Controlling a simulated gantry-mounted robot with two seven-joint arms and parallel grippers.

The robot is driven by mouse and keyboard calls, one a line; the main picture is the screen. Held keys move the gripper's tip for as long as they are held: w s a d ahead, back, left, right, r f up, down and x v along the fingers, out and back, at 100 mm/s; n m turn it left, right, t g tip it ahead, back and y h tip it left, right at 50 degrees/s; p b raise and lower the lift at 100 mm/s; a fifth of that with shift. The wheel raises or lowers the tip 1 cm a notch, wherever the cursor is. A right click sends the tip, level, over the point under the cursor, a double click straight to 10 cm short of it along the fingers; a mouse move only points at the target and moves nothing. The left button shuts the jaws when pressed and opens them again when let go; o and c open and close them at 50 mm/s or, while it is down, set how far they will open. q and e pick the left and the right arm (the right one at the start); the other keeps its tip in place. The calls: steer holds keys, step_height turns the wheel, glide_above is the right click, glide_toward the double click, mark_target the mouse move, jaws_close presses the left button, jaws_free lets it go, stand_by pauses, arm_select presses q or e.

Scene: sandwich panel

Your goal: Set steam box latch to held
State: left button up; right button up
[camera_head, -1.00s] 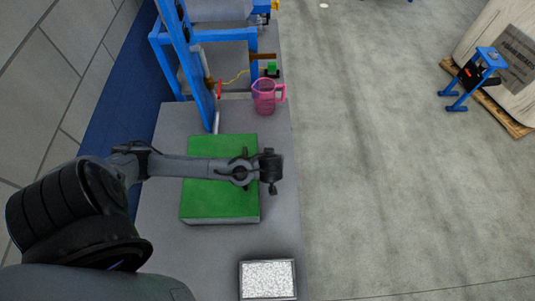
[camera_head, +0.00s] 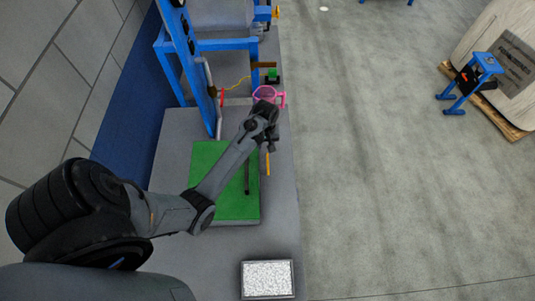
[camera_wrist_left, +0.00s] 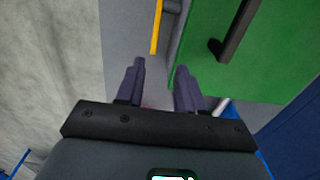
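A green box (camera_head: 222,205), which looks like the steam box, sits on the grey bench. A dark bar handle (camera_head: 247,178) lies on its top; it also shows in the left wrist view (camera_wrist_left: 236,32). A thin yellow bar (camera_head: 267,163), possibly the latch, stands at the box's right side; in the left wrist view the yellow bar (camera_wrist_left: 156,28) is beside a grey cylindrical part (camera_wrist_left: 173,28). My left gripper (camera_wrist_left: 160,68) is open and empty, its fingers apart near the box's edge, short of the yellow bar. My right gripper is not in view.
A pink mug (camera_head: 268,94) stands on the bench beyond the box, close to my left wrist. A blue frame (camera_head: 197,75) rises at the far left. A speckled white tray (camera_head: 267,279) lies at the bench's near end.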

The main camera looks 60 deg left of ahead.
arm_select(q)
steer(key=f, duration=1)
steer(key=shift+w+d, duration=0.2)
steer(key=shift+w, duration=0.1)
steer(key=shift+c, duration=0.3)
jaws_close()
